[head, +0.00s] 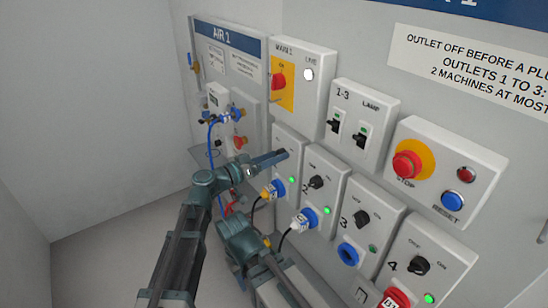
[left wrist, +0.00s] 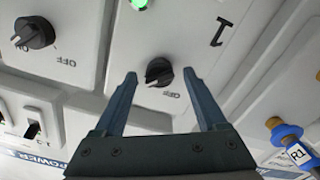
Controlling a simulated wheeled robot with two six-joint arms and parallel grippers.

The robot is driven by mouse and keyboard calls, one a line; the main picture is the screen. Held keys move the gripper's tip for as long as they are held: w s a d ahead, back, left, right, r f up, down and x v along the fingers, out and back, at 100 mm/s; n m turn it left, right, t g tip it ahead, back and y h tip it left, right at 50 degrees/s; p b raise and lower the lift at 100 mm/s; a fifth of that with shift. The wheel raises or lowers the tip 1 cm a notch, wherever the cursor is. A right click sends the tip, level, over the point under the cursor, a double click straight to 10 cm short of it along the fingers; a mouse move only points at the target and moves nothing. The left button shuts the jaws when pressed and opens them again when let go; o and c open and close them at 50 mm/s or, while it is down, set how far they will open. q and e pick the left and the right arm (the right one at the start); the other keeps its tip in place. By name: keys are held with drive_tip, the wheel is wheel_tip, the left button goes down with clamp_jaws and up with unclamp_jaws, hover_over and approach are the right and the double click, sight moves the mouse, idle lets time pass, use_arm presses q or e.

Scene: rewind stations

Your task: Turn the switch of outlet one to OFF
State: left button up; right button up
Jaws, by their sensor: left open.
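Outlet one (head: 289,140) is the leftmost box of the lower row, with a lit green lamp (head: 292,180) and a blue plug (head: 278,187) in it. My left gripper (head: 282,155) is in front of it and hides its switch in the head view. In the left wrist view, the black switch knob (left wrist: 158,72) shows between the two open fingertips of my left gripper (left wrist: 165,80). "OFF" is printed beside the knob and a "1" stands above right. I cannot tell whether the fingers touch the knob. My right gripper's fingers do not show.
Outlet two's knob (head: 317,182) is close to the right; it also shows in the left wrist view (left wrist: 35,33). The main switch box (head: 312,55) is above. The 1-3 lamp switches (head: 365,110) and the red stop button (head: 408,164) are further right.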

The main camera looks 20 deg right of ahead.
use_arm(q)
clamp_jaws()
idle(0.3)
drive_tip(key=shift+f+n, duration=0.1)
drive_tip(key=shift+n, duration=8.8)
